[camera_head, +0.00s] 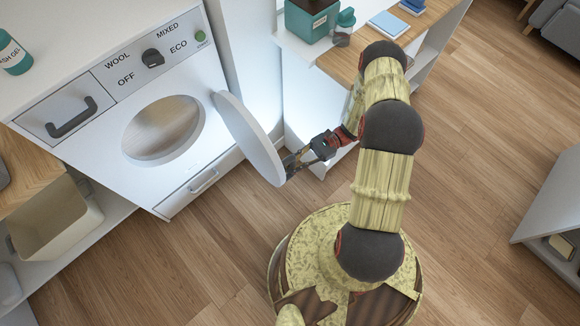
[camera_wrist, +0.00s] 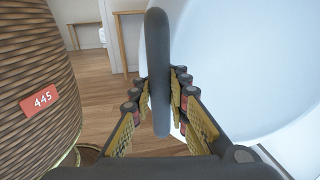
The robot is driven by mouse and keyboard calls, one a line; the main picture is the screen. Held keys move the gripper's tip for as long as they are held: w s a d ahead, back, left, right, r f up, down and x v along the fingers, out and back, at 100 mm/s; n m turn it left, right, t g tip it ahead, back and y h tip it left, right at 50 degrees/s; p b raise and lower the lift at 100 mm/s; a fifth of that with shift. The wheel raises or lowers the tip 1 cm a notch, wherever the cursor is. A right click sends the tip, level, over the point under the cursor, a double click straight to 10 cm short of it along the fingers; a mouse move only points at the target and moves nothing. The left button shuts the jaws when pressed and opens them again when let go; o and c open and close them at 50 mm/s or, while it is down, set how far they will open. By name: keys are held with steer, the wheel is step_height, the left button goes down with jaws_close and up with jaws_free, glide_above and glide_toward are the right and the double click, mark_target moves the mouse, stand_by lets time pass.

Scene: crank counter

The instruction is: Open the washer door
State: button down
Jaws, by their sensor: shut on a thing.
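The white washer (camera_head: 100,110) stands at the left with its round door opening (camera_head: 163,130) exposed. Its round white washer door (camera_head: 245,135) is swung well out from the front, hinged on the right side of the opening. My gripper (camera_head: 294,163) is at the door's outer edge. In the wrist view my gripper (camera_wrist: 160,105) is shut on the dark door handle (camera_wrist: 157,60), which stands upright between the padded fingers. The pale door (camera_wrist: 230,70) fills the right of that view.
A wooden-topped counter (camera_head: 340,68) with a teal-and-dark box (camera_head: 311,18) stands behind my arm. A cream bin (camera_head: 50,225) sits on a low shelf at the left. The wooden floor (camera_head: 180,270) before the washer is clear. A wicker-like rounded surface (camera_wrist: 35,90) fills the wrist view's left.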

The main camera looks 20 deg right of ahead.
steer(key=shift+s, duration=0.2)
steer(key=c, duration=2)
jaws_free()
steer(key=shift+w+d, duration=0.15)
steer(key=shift+d, duration=0.25)
steer(key=w+d, duration=0.1)
steer(key=d, duration=1)
steer(key=shift+w, duration=0.4)
steer(key=shift+c, duration=0.6)
